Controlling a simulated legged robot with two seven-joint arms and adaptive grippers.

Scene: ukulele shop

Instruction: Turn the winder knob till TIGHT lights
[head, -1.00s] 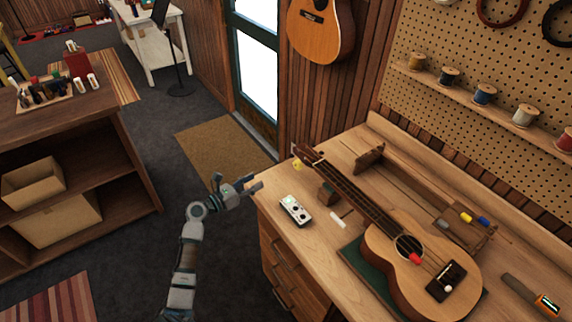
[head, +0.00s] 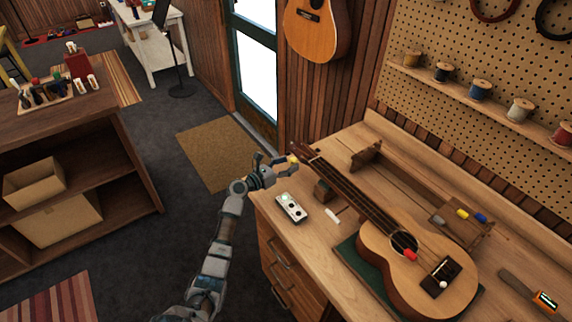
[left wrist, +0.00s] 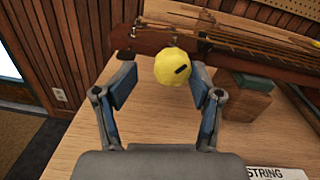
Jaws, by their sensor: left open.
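The yellow winder knob (head: 293,159) is at the headstock end of the ukulele (head: 415,262), which lies on the workbench. In the left wrist view the knob (left wrist: 172,67) is faceted with a dark slot mark. My left gripper (head: 281,165) is open at the knob. In the left wrist view the knob shows between the open fingertips (left wrist: 160,82), nearer the right finger; contact there cannot be told. A small white box with round lamps (head: 291,207) lies on the bench; I cannot read which lamp is lit. My right gripper is out of view.
A wooden neck block (head: 323,191) stands under the ukulele's neck, with a white label (head: 332,215) near it. A tool rack (head: 462,222) lies behind the ukulele. The bench's left edge is close below my left gripper, with open floor beyond.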

